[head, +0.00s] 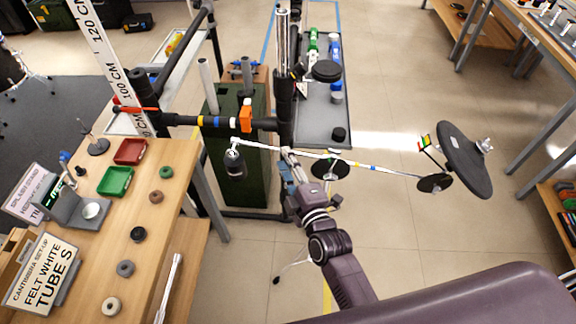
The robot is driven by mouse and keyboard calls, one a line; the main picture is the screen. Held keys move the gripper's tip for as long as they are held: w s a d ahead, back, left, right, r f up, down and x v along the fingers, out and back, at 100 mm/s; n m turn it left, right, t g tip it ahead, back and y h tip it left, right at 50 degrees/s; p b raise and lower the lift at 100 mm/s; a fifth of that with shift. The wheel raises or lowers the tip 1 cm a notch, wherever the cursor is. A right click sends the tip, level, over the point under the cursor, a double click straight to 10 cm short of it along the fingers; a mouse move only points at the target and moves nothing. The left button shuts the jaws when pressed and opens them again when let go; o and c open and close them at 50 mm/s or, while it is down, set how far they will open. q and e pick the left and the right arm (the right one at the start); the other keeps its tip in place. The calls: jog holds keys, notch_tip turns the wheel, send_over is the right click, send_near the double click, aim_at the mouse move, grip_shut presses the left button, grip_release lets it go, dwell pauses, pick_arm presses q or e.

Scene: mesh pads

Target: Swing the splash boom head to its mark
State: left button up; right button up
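A thin pale boom (375,168) with coloured bands runs across the middle, in front of a black upright pole (285,110). Its left end carries a dark cylinder (236,165). Its right end reaches a small dark disc (434,183), beside a large dark round pad (458,160). A small green, yellow and red marker (425,142) stands at the pad's left edge. My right gripper (291,160) is at the boom close to the pole. Its fingertips are small and partly hidden, so I cannot tell whether they grip the boom. My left gripper is out of view.
A wooden table (190,185) on the left holds red (130,151) and green (115,181) trays, several round pieces and signs. A black horizontal bar (200,120) with an orange clamp (245,115) joins the pole. A grey tray (322,120) is behind. Floor right of centre is open.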

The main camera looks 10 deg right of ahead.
jog(key=w, duration=0.3)
jog(key=w+a, duration=0.1)
jog(key=w, duration=0.1)
jog(key=shift+w+f, duration=0.2)
jog(key=shift+f, duration=0.15)
jog(key=shift+c, duration=0.6)
grip_shut()
